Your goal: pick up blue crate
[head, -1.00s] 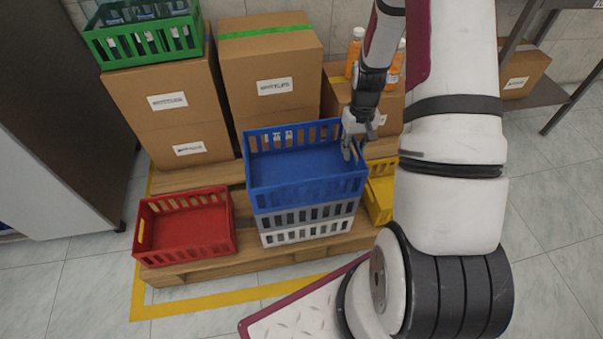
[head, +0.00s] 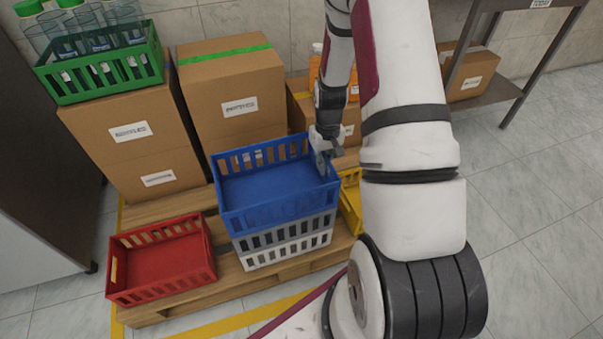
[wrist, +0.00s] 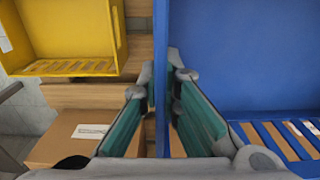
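The blue crate (head: 276,187) sits on top of a grey and white crate stack (head: 288,240) in the head view. My gripper (head: 322,157) is at the blue crate's right wall, pointing down. In the wrist view, my gripper (wrist: 162,85) straddles the blue crate's wall (wrist: 160,60), one finger on each side of it. Gaps show between the finger pads and the wall, so the fingers look open. The crate's inside floor looks empty.
A red crate (head: 162,258) is left on the wooden pallet (head: 200,285). A yellow crate (head: 351,203) stands right of the stack, partly behind my arm. Cardboard boxes (head: 235,100) stand behind, with a green crate of bottles (head: 105,75) on the left one.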

